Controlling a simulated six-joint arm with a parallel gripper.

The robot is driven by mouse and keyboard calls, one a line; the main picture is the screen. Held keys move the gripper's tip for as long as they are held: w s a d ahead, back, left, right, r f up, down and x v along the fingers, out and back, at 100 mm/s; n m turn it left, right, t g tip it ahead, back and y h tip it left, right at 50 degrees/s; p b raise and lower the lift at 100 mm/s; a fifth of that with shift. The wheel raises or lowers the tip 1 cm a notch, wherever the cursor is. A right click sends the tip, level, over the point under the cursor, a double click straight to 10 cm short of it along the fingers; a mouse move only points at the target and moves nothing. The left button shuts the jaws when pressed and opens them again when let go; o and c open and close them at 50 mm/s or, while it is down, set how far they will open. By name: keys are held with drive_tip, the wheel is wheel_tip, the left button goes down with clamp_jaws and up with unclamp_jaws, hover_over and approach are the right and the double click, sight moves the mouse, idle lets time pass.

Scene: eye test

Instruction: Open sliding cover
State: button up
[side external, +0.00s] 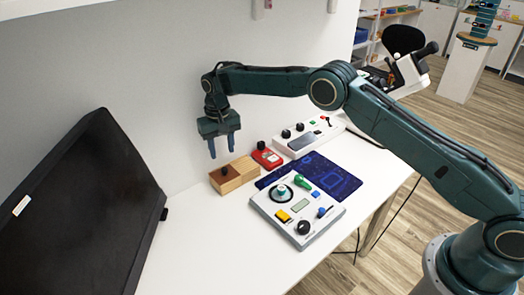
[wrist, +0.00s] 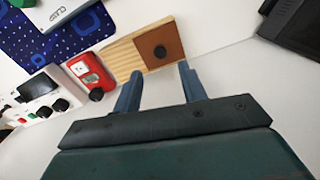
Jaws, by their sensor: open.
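A light wooden block-like box (side external: 244,167) lies on the white table beneath my gripper; it also shows in the wrist view (wrist: 124,57). A brown sliding cover (side external: 231,175) with a round black knob (side external: 224,171) sits on one end of its top. In the wrist view the cover (wrist: 172,36) fills the right end of the box, with the knob (wrist: 160,52) near its middle. My gripper (side external: 221,154) is open and empty, fingers pointing down, above the box and apart from it. In the wrist view its fingertips (wrist: 160,70) lie just below the box's near edge.
A red device (side external: 267,158) stands close beside the box. A white panel with knobs (side external: 308,137) is behind it. A blue patterned mat (side external: 335,179) and a grey control panel (side external: 275,222) lie right and in front. A large black screen (side external: 80,210) stands left.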

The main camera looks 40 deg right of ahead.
sight(225, 169)
drive_tip(key=shift+f, duration=3.45)
drive_tip(key=shift+d, duration=0.1)
clamp_jaws()
